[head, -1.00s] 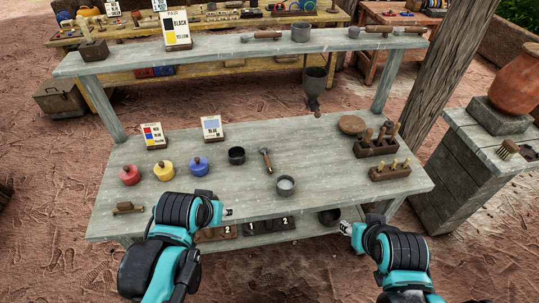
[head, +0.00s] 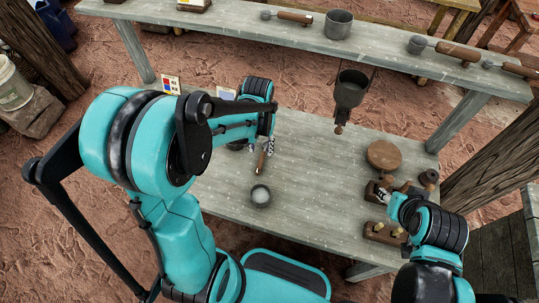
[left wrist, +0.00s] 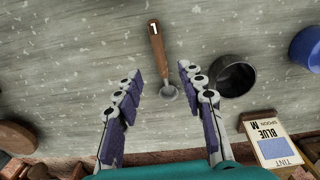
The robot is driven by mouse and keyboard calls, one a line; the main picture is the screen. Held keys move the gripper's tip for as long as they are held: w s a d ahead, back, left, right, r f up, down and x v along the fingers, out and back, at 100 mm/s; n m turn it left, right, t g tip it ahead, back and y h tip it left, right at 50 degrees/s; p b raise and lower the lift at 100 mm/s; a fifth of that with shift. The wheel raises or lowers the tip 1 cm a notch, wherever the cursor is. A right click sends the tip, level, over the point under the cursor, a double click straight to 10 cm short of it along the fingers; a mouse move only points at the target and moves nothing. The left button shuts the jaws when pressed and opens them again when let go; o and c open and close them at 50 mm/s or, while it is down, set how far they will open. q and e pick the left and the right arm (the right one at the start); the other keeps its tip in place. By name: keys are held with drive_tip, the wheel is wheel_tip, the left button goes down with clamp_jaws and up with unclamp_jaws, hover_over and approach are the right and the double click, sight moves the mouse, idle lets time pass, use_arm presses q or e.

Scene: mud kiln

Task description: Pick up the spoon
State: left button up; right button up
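The spoon (head: 261,161) lies on the grey worktable (head: 310,170). In the left wrist view the spoon (left wrist: 157,45) shows a brown wooden handle marked 1 and a small metal bowl. My left gripper (head: 258,145) is over the bowl end of the spoon; in the left wrist view its two fingers (left wrist: 161,78) are spread, with the bowl showing between them and nothing held. My right gripper (head: 384,195) is beside the wooden tool holder at the table's right; whether it is open or shut is unclear.
A dark cup (left wrist: 234,76) stands close to the right finger, with a blue pot (left wrist: 306,48) farther right. A hanging dark pot (head: 350,90) and a raised shelf (head: 300,38) are behind.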

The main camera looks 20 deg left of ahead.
sight(261, 158)
use_arm(q)
drive_tip(key=shift+s+a+f+b, duration=0.1)
drive_tip(key=shift+f+b, duration=0.1)
drive_tip(key=shift+f, duration=0.35)
drive_tip(key=shift+s+a+f+b, duration=0.1)
drive_tip(key=shift+f+b, duration=0.1)
drive_tip(key=shift+f, duration=0.3)
drive_tip(key=f+b, duration=0.1)
drive_tip(key=f, duration=0.2)
drive_tip(key=f+b, duration=0.1)
drive_tip(key=f, duration=0.1)
drive_tip(key=shift+w+d+b, duration=0.1)
drive_tip(key=shift+w+b, duration=0.2)
drive_tip(key=shift+w, duration=0.05)
drive_tip(key=shift+r, duration=0.15)
clamp_jaws()
